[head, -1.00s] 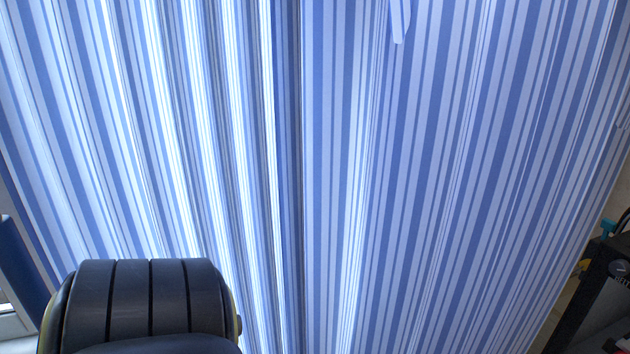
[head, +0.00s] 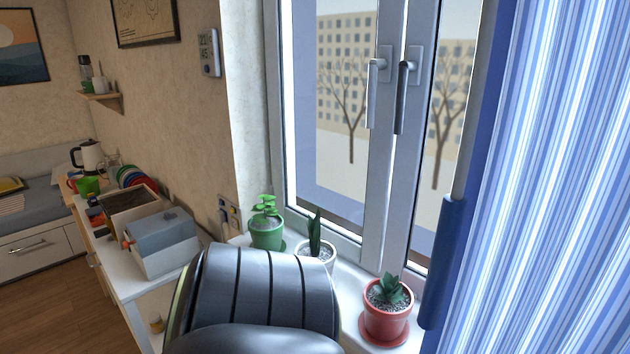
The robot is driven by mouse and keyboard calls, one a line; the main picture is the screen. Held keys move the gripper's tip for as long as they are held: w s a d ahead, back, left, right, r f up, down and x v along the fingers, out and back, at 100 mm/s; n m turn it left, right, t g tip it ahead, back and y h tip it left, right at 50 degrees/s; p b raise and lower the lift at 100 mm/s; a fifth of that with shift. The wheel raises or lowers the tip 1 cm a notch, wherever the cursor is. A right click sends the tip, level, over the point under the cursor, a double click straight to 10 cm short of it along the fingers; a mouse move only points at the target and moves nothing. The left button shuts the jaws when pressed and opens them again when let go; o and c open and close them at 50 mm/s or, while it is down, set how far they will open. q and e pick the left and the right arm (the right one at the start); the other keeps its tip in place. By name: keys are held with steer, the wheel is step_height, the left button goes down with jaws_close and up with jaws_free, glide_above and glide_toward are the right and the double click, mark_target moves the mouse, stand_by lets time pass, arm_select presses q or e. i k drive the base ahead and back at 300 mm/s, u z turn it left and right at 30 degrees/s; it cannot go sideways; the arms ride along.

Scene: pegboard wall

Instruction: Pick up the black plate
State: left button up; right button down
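Several coloured plates (head: 138,176), with red, green and blue among them, stand on edge close together at the far end of the white table on the left. They are small in the head view, and I cannot tell whether a black plate is among them. A box in front partly hides them. Neither of my grippers is in view.
The white table (head: 125,291) runs along the wall, with an open-topped box (head: 128,203), a grey-and-white box (head: 163,244), a green cup (head: 88,186) and a kettle (head: 91,156). Potted plants, including a red pot (head: 386,322), line the windowsill. Wooden floor (head: 60,316) is clear at left.

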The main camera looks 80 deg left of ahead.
mark_target(118, 203)
steer(key=u, duration=4.9)
steer(key=i, duration=2.7)
steer(key=z, duration=2.5)
